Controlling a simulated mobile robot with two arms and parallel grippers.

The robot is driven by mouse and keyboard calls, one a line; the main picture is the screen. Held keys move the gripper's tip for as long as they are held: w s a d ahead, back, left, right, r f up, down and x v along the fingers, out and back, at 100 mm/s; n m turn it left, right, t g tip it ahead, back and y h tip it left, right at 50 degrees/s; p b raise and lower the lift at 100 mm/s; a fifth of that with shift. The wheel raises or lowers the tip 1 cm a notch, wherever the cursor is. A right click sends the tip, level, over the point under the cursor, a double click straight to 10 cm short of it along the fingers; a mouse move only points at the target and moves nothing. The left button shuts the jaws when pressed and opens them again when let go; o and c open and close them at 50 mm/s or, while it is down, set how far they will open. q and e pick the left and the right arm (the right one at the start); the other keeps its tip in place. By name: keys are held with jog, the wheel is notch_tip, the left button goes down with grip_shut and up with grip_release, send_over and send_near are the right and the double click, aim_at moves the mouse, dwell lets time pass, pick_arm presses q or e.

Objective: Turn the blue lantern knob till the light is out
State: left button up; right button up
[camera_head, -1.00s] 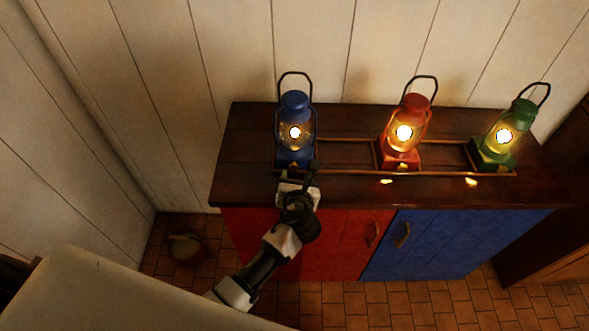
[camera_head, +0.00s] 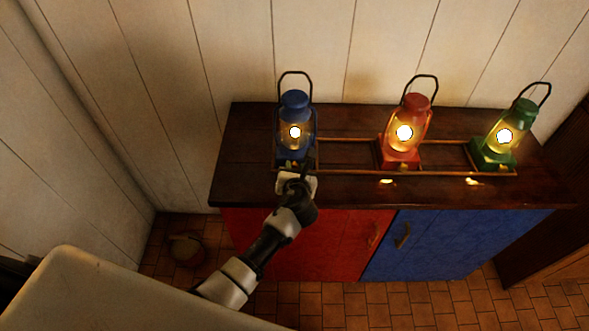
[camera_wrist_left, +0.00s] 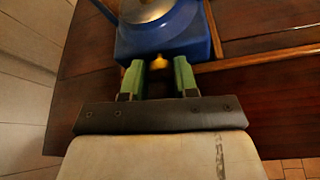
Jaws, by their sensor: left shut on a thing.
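The blue lantern (camera_head: 295,104) stands lit at the left end of the cabinet top. Its blue base (camera_wrist_left: 165,40) shows at the top of the left wrist view. My left gripper (camera_head: 298,168) is at the front of that base. In the left wrist view its green fingers (camera_wrist_left: 158,78) are shut on the small brass knob (camera_wrist_left: 158,62), which sticks out of the base between the fingertips. In the head view the gripper and wrist cover the knob. My right gripper is not in view.
A lit red lantern (camera_head: 413,115) and a lit green lantern (camera_head: 513,125) stand further right on the dark wooden top (camera_head: 350,190). A low brass rail (camera_head: 430,173) runs around the lanterns. The cabinet has a red door (camera_head: 335,245) and a blue door (camera_head: 450,240).

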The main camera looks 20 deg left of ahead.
pick_arm(q)
jog(key=shift+r+n+p, duration=0.1)
jog(key=shift+n+p, duration=0.2)
jog(key=shift+p, duration=0.25)
jog(key=shift+a+n+h+p, duration=0.1)
jog(key=shift+n+h+p, duration=0.5)
jog(key=shift+n+h, duration=0.15)
jog(key=shift+n+t+h, duration=0.35)
jog(key=shift+n+t, duration=0.05)
jog(key=shift+n, duration=0.05)
jog(key=shift+n+h, duration=0.5)
jog(key=shift+n, duration=0.3)
jog(key=o, duration=0.9)
jog(key=shift+s, duration=0.1)
